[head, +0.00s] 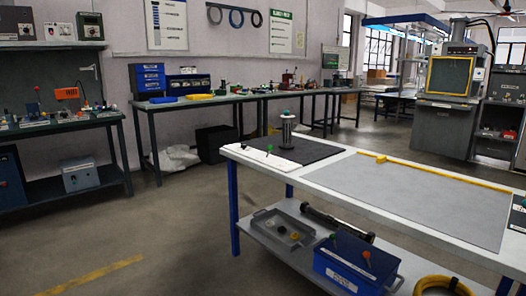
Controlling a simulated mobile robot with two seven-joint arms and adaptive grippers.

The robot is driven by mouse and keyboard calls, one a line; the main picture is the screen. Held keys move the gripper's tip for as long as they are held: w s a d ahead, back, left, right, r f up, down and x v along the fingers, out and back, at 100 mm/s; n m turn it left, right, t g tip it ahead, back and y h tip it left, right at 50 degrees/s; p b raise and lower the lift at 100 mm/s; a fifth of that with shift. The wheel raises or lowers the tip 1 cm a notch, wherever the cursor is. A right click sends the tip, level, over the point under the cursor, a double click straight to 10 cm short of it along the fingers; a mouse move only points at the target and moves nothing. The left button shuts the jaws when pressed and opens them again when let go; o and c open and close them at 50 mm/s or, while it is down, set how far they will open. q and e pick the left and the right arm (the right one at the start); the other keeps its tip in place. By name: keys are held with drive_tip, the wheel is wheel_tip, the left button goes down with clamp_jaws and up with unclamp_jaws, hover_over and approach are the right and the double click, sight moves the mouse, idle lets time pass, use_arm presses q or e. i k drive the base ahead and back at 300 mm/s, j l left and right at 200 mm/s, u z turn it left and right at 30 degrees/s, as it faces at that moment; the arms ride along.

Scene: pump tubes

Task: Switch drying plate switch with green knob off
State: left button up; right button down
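A dark flat plate (312,150) lies on the left end of the white-topped table. A white strip (258,157) along its left side carries small switches. One small switch has a green knob (268,148). It is too small to tell which way it is set. Neither of my grippers is in view.
The white table (320,184) has a grey mat (420,190) with yellow edging. Its lower shelf holds a grey tray (283,229), a blue box (350,268) with green and orange knobs, and a yellow coil (442,286). Workbenches line the back wall. Floor at the left front is clear.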

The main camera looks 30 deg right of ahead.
sight(271, 147)
drive_tip(key=i+j+z, duration=0.3)
drive_tip(key=i+j, duration=0.65)
